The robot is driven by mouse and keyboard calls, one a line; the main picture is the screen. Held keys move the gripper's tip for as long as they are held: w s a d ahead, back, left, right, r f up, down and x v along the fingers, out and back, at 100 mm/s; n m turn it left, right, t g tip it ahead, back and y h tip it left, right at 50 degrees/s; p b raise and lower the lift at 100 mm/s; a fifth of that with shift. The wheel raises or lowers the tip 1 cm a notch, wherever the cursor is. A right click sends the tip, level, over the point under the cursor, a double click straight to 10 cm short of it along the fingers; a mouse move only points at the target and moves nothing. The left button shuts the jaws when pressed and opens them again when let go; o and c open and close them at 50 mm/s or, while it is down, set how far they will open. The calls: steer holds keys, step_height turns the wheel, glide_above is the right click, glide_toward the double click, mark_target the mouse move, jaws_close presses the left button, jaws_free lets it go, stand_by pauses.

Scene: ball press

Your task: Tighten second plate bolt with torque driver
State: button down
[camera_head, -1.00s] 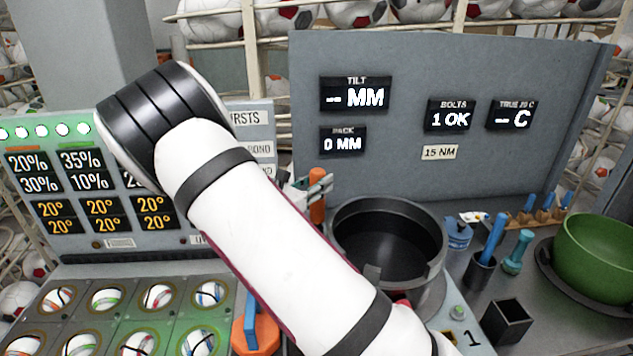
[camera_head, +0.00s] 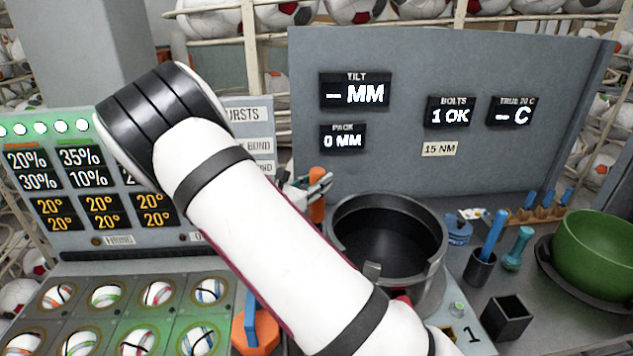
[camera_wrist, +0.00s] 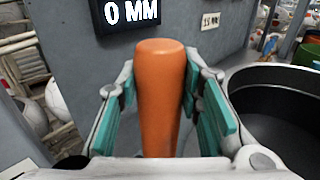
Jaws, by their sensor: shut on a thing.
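My gripper (camera_wrist: 160,105) is shut on the orange handle of the torque driver (camera_wrist: 160,70), which stands upright between the teal finger pads in the wrist view. In the head view the orange handle (camera_head: 317,180) shows just past my white arm, left of the dark round press pot (camera_head: 388,228). The driver's lower end and the second plate bolt are hidden behind my arm and gripper. The bolts display (camera_head: 450,113) reads "1 OK". A label (camera_head: 439,149) below it reads "15 NM".
The pot's rim is close on the gripper's right. A grey panel (camera_head: 500,60) stands behind. Right of the pot are a blue tool in a cup (camera_head: 481,266), a black square box (camera_head: 506,317) and a green bowl (camera_head: 598,250). A tray of balls (camera_head: 120,312) lies left.

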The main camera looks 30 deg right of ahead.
stand_by(0.4)
steer(key=shift+r+p, duration=1.4)
steer(key=shift+r, duration=2.1)
steer(key=shift+d, duration=0.1)
